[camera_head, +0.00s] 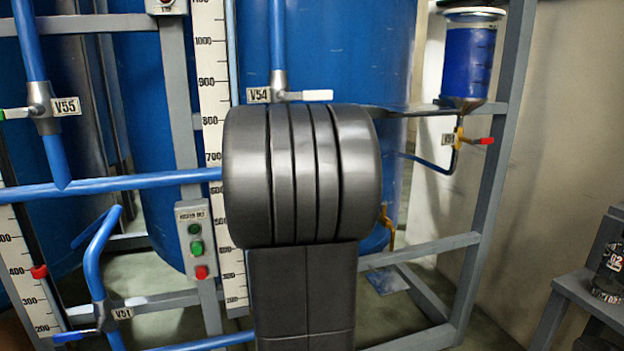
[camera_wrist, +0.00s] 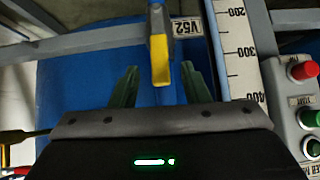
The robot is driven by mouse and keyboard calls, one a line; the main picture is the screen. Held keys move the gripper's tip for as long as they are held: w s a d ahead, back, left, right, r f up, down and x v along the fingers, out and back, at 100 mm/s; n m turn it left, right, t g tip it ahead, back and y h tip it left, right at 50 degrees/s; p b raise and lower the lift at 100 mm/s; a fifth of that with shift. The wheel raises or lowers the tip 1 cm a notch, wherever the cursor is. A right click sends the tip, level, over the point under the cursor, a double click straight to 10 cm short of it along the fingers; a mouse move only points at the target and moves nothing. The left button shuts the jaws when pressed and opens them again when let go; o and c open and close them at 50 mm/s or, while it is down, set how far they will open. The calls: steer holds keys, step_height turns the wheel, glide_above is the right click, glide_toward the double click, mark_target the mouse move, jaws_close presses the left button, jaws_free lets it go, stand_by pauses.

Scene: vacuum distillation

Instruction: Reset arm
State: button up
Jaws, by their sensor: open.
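My gripper (camera_wrist: 158,88) shows in the wrist view with its two dark green fingers spread apart and nothing between them. A yellow valve handle (camera_wrist: 160,62) on a grey fitting stands just beyond, lined up with the gap between the fingers. A tag reading V52 (camera_wrist: 181,25) is beside it. In the head view my own arm fills the middle and hides the gripper and part of the rig behind it.
Blue tanks (camera_head: 330,50) stand behind a grey frame (camera_head: 487,180). Valves V55 (camera_head: 42,108), V54 (camera_head: 279,90) and V51 (camera_head: 103,314) sit on blue pipes. A button box (camera_head: 196,240) is left of my arm. A grey stand (camera_head: 590,290) is at the right.

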steer(key=b+x, duration=0.1)
steer(key=x, duration=0.6)
steer(key=shift+w+f+b, duration=0.15)
steer(key=shift+f+b, duration=0.05)
steer(key=shift+b, duration=0.15)
steer(key=shift+d+r+y+b, duration=0.2)
steer(key=shift+d+y+b, duration=0.05)
steer(key=shift+y+b, duration=0.2)
steer(key=shift+d+m, duration=0.15)
steer(key=shift+m, duration=0.15)
steer(key=shift+y+b, duration=0.25)
steer(key=shift+b, duration=0.05)
